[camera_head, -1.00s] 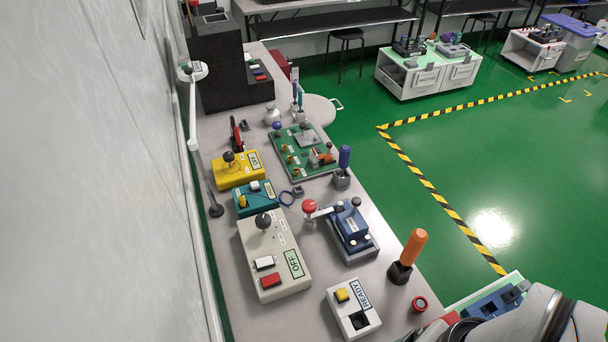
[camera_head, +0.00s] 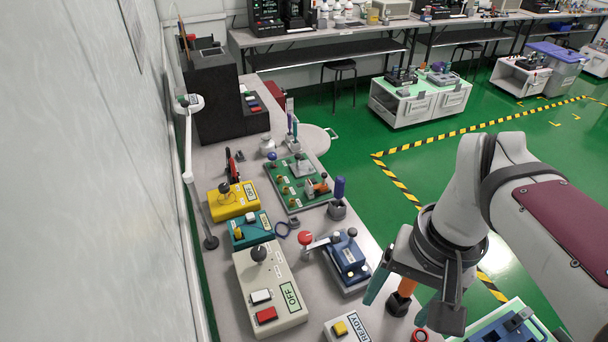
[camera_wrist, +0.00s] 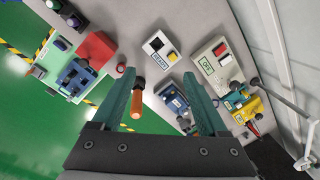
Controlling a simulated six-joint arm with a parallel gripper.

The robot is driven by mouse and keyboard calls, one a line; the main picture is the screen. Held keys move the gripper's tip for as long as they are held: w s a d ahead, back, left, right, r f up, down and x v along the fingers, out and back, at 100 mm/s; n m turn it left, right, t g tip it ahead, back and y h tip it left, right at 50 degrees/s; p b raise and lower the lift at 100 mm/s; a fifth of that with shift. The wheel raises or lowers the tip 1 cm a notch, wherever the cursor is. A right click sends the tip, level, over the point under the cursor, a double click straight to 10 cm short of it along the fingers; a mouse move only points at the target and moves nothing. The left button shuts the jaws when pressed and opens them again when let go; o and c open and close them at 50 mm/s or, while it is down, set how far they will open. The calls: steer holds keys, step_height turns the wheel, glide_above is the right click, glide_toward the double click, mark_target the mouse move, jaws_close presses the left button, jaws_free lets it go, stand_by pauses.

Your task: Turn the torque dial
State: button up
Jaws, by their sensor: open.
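My gripper (camera_head: 406,302) is open and empty above the right side of the bench. In the wrist view its two green fingers (camera_wrist: 160,85) are spread apart, with an orange-handled tool (camera_wrist: 136,106) showing beside the left finger. That tool's orange handle (camera_head: 406,287) is partly hidden by my gripper in the head view. I cannot tell which part is the torque dial. Candidates are the black knob (camera_head: 258,252) on the cream OFF box (camera_head: 275,298) and the dark knob (camera_head: 225,188) on the yellow box (camera_head: 234,203). No torque label is readable.
A blue device (camera_head: 347,258) with a red-ball lever (camera_head: 305,238) stands left of my gripper. The READY box (camera_head: 346,334), teal box (camera_head: 250,229) and green board (camera_head: 294,190) crowd the bench (camera_head: 215,268). A wall runs along the left.

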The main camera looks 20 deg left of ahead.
steer(key=w+a+r+n, duration=0.1)
steer(key=w+a+n, duration=0.3)
steer(key=w+a, duration=0.35)
steer(key=n+h, duration=0.1)
steer(key=n, duration=0.7)
glide_above(258, 251)
step_height(258, 251, down, 5)
steer(key=shift+t, duration=0.3)
step_height(258, 251, down, 14)
steer(key=shift+f, duration=0.8)
steer(key=shift+c, duration=0.3)
jaws_close()
